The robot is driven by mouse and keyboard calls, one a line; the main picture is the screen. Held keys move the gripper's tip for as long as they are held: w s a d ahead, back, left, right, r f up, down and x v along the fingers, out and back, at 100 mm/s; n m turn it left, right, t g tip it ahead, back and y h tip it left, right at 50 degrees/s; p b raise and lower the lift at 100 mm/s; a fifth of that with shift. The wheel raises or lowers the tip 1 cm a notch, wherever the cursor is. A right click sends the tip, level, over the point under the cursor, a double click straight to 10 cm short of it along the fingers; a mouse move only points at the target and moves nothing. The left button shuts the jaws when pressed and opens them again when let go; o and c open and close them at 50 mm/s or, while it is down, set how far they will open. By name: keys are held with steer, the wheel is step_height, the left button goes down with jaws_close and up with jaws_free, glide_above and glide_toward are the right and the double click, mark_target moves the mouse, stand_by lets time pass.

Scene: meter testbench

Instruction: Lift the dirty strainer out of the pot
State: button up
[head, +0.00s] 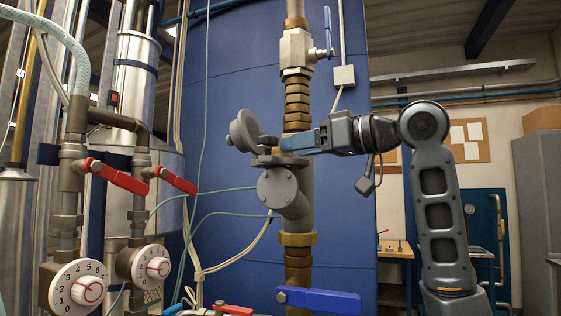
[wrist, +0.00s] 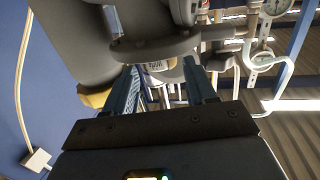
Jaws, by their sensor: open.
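The grey pot (head: 297,208) is a branched body on the vertical pipe, with a bolted round end cap (head: 277,188). Its flat upper flange (head: 275,161) also shows in the wrist view (wrist: 150,50). A round grey lid (head: 243,130) stands tilted up at the flange's left. My gripper (head: 284,143) is just above the flange, its blue fingers pointing left. In the wrist view my gripper (wrist: 160,78) has its fingers apart, below the flange in the picture. A small pale cylindrical part shows between them; I cannot tell whether it is the strainer. The strainer is not clearly visible in the head view.
A valve with a blue handle (head: 329,30) is above on the pipe. A long blue lever (head: 318,300) is below. Red levers (head: 120,178) and numbered dials (head: 80,287) are at left. Thin hoses and cables run beside the pot.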

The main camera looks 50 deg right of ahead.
mark_target(276, 151)
steer(key=shift+w+a+f+p, duration=0.1)
steer(key=shift+w+p, duration=0.1)
steer(key=shift+w, duration=0.55)
steer(key=shift+w+a+r+p, duration=0.1)
steer(key=shift+w+p, duration=0.15)
steer(key=shift+w, duration=0.5)
steer(key=shift+w+a+f+p, duration=0.1)
steer(key=shift+w+p, duration=0.1)
steer(key=shift+w, duration=0.55)
steer(key=shift+c, duration=0.5)
steer(key=c, duration=0.7)
